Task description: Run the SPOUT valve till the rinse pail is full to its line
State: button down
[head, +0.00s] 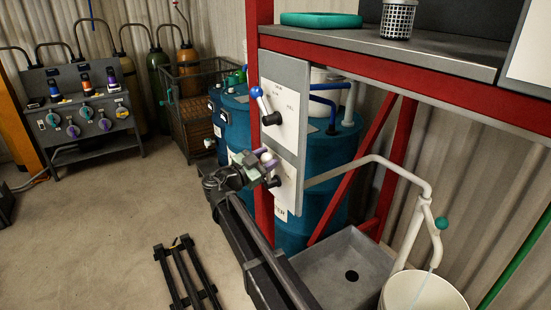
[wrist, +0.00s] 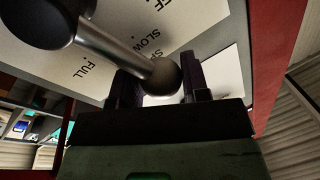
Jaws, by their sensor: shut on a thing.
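My gripper (head: 266,164) is at the lower valve on the grey panel (head: 284,68). In the wrist view my gripper (wrist: 161,82) has its two dark fingers on either side of the lever's round knob (wrist: 163,73), shut on it. The lever slants from its dark hub down to the knob; plate words FULL and SLOW show beside it. I cannot tell its exact setting. The white rinse pail (head: 392,294) stands under the white spout pipe (head: 423,184). A thin pale streak, seemingly water, runs from the spout mouth into it. Its fill line and water level cannot be made out.
A second lever with a blue knob (head: 256,92) sits above on the same panel. A grey basin (head: 325,268) lies left of the pail. Blue drums (head: 318,200) and red frame posts (head: 262,210) stand close by. A black rack (head: 184,278) lies on the open floor.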

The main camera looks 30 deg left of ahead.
jog(key=shift+a, duration=0.1)
jog(key=c, duration=0.6)
grip_release()
jog(key=shift+a, duration=0.15)
jog(key=shift+s, duration=0.1)
jog(key=b+v, duration=0.1)
jog(key=v, duration=0.9)
jog(key=shift+s+f, duration=0.1)
jog(key=shift+s, duration=0.2)
